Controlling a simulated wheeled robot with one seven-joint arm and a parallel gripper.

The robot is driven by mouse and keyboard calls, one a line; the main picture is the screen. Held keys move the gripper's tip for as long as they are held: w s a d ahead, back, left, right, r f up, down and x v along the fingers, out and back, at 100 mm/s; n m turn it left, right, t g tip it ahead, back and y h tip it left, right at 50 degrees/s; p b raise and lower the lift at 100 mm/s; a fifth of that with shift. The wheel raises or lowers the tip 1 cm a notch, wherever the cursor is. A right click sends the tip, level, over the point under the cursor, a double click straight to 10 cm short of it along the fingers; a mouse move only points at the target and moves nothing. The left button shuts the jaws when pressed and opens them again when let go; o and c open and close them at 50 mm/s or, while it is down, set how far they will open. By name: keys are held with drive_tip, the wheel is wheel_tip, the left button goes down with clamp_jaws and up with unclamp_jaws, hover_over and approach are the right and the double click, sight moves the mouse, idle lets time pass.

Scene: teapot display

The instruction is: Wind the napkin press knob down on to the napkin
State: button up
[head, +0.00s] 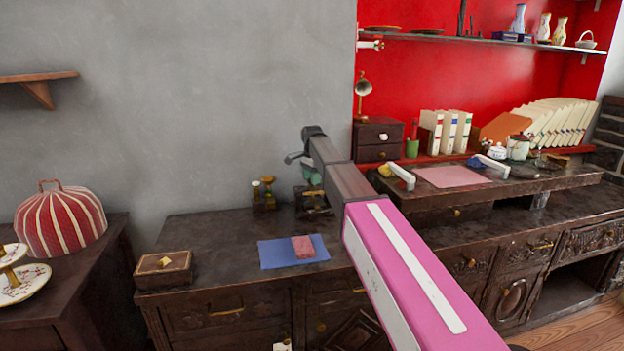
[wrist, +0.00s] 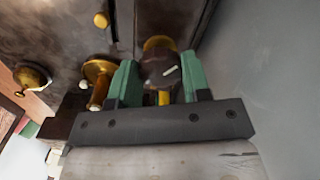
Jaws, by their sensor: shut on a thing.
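My gripper (head: 311,176) is at the back of the dark cabinet, by the grey wall, with its green fingers pointing down. In the wrist view my gripper (wrist: 160,77) has a green finger on each side of a dark round knob (wrist: 162,70) with a white mark, and it is shut on this knob. Brass parts show behind and below the knob. In the head view the dark napkin press (head: 314,203) stands under my gripper, partly hidden by my arm. The napkin inside the press cannot be made out, nor the gap above it.
Two small brass-topped things (head: 263,193) stand just left of the press. A blue mat (head: 275,254) with a pink folded cloth (head: 303,246) lies in front. A wooden box (head: 163,269) is at the left front. The cabinet top between box and mat is clear.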

drive_tip(key=o, duration=0.9)
wheel_tip(320, 180, up, 11)
drive_tip(key=shift+f, duration=0.1)
idle(0.4)
